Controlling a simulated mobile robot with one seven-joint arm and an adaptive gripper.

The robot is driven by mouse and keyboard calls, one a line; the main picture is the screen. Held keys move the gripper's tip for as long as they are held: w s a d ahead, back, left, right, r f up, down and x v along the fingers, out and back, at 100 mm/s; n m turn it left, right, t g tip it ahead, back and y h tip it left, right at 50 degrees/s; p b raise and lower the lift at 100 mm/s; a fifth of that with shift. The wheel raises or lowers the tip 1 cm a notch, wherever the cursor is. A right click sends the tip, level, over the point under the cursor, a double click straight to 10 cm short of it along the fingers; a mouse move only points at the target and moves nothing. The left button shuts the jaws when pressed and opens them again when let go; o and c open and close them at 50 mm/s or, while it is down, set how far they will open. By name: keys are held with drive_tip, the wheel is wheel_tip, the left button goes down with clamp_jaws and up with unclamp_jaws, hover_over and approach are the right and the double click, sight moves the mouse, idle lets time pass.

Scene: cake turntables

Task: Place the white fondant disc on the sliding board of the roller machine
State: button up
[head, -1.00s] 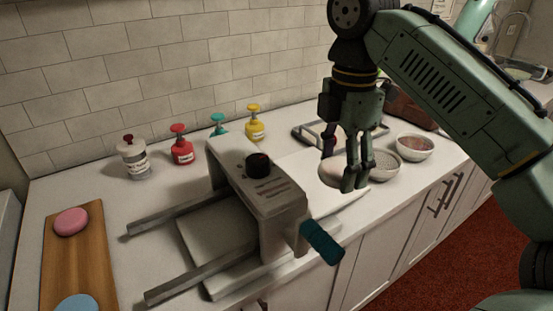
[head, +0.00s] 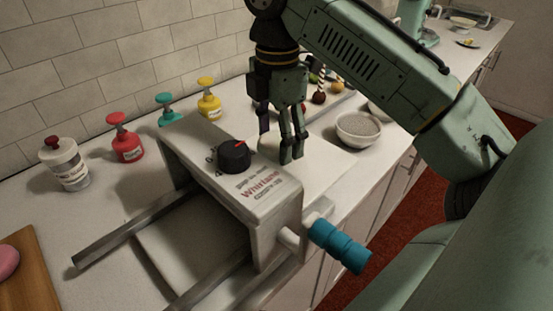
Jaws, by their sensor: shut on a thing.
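The grey roller machine (head: 262,190) stands on the counter, with a black dial on top and a blue crank handle (head: 340,245) on its right side. The pale sliding board (head: 190,245) shows between the rails in front of it, and a pale flat surface (head: 322,165) shows behind it. My gripper (head: 288,150) points down just beyond the machine's top right edge. It is shut on the white fondant disc (head: 268,143), which is mostly hidden by the fingers and the machine. I cannot tell its height above the surface behind the machine.
A white bottle (head: 65,165) and red (head: 125,142), teal (head: 168,110) and yellow (head: 209,102) pump bottles line the wall. A wooden board (head: 28,275) with a pink disc (head: 6,262) is at lower left.

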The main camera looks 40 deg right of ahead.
sight(277, 146)
wheel_tip(277, 146, down, 4)
drive_tip(key=b, duration=0.3)
drive_tip(key=shift+r+b, duration=0.15)
drive_tip(key=shift+b, duration=0.15)
drive_tip(key=shift+r, duration=0.15)
drive_tip(key=o, duration=1.2)
drive_tip(key=shift+o, duration=0.2)
wheel_tip(277, 146, up, 12)
drive_tip(key=p, duration=0.7)
